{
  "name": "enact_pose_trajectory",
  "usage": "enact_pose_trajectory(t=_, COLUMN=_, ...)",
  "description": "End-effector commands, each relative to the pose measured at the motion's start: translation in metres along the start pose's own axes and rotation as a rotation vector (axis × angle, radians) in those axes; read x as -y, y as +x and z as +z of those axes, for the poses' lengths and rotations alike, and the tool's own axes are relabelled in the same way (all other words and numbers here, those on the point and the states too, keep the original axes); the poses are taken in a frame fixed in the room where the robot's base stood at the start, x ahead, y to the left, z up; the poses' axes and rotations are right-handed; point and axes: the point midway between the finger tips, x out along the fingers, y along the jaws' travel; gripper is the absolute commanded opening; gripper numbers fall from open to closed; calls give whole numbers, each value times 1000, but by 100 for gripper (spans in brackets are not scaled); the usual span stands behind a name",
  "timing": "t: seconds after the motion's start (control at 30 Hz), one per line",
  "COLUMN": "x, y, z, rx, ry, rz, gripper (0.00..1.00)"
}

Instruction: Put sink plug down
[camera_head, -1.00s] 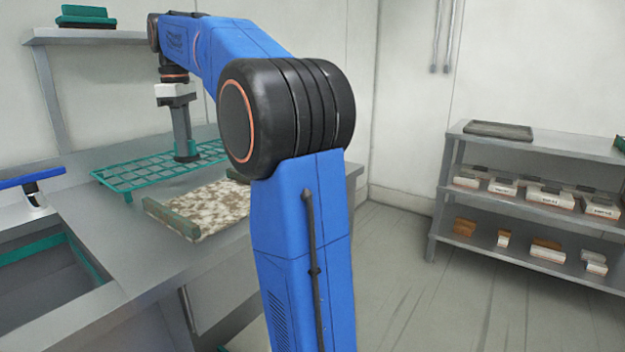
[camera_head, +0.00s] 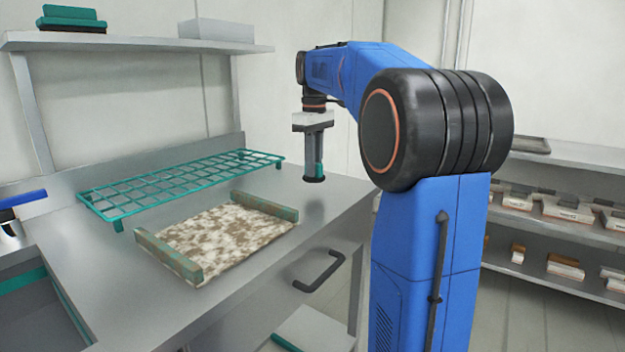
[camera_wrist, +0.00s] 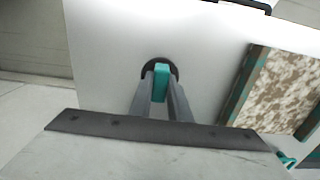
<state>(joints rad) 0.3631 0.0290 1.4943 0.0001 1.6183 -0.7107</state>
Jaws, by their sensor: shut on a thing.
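The sink plug has a dark round base and a teal upright grip. In the wrist view the sink plug (camera_wrist: 161,80) is between the fingers of my gripper (camera_wrist: 160,90), which are shut on its teal grip. The dark base shows beyond the fingertips. In the head view my gripper (camera_head: 315,168) points straight down over the right end of the steel counter (camera_head: 335,205), with the sink plug (camera_head: 314,179) at its tips. The plug is upright and close to the counter top; I cannot tell whether it touches.
A teal wire rack (camera_head: 180,183) stands at the back of the counter. A mottled brown-and-white board with green end bars (camera_head: 215,240) lies in front of it. A sink (camera_head: 35,300) is at the left. Bare counter surrounds the plug. A shelf unit (camera_head: 570,160) stands at the right.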

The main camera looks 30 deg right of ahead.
Motion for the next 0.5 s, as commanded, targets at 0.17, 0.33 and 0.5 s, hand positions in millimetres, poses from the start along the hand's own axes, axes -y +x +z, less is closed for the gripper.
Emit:
enact_pose_trajectory(t=0.17, x=1, y=20, z=1, rx=2, ry=0, rz=-2, gripper=0)
enact_pose_trajectory(t=0.33, x=0, y=38, z=0, rx=0, ry=-1, rz=0, gripper=0)
enact_pose_trajectory(t=0.5, x=0, y=38, z=0, rx=-1, ry=-1, rz=1, gripper=0)
